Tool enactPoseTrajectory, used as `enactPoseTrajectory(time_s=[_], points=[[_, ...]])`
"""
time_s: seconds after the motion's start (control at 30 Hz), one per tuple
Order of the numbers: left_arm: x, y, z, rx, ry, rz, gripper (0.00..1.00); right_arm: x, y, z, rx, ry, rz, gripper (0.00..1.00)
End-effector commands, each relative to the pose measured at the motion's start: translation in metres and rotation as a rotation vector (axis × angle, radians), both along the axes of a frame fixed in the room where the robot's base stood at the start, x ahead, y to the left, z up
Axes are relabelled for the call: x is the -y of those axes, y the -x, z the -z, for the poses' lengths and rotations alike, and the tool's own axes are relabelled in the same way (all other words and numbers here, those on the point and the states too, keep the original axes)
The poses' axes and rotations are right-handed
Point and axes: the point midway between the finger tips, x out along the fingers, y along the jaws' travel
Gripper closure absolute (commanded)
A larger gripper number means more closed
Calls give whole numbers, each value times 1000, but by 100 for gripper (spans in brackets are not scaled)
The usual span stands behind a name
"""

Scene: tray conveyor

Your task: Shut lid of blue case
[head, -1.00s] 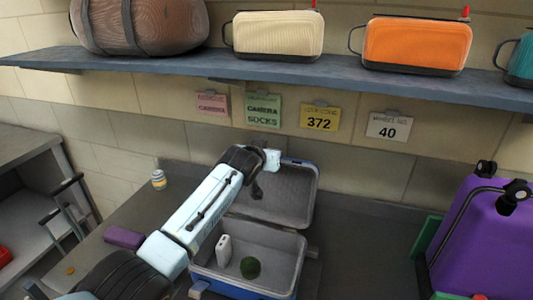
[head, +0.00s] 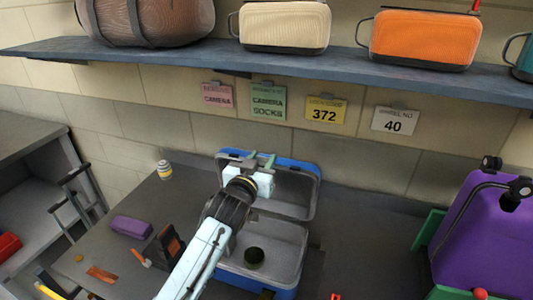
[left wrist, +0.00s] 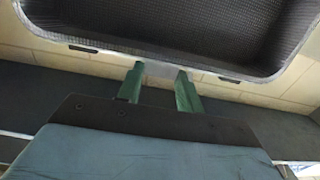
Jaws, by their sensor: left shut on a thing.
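The blue case (head: 283,292) stands open on the dark counter, its grey-lined lid (head: 300,186) standing up at the back against the wall side. A dark green round item (head: 254,255) lies inside the case. My left gripper (head: 263,160) is shut on the upper rim of the lid, left of its middle. In the left wrist view its two green fingers (left wrist: 158,80) are at the lid's edge, below the textured lid lining (left wrist: 195,25). My left arm hides part of the case's left side. My right gripper is not in view.
A purple suitcase (head: 488,235) stands at the right. A purple box (head: 131,227), a dark orange-marked item (head: 166,246) and a small jar (head: 165,170) are on the counter's left. A shelf (head: 300,66) with bags runs above. The counter right of the case is mostly clear.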

Motion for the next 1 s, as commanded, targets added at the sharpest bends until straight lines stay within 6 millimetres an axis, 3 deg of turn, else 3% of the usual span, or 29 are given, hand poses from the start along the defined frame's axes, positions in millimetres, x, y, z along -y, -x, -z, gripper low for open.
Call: enactPoseTrajectory(time_s=[0.1, 0.4, 1.0], points=[[-7, 18, 8, 71, 33, -1, 100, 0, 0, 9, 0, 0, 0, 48], [-19, 44, 13, 115, 49, -1, 100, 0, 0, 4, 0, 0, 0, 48], [-21, 51, 21, 106, 44, 0, 100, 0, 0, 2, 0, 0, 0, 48]])
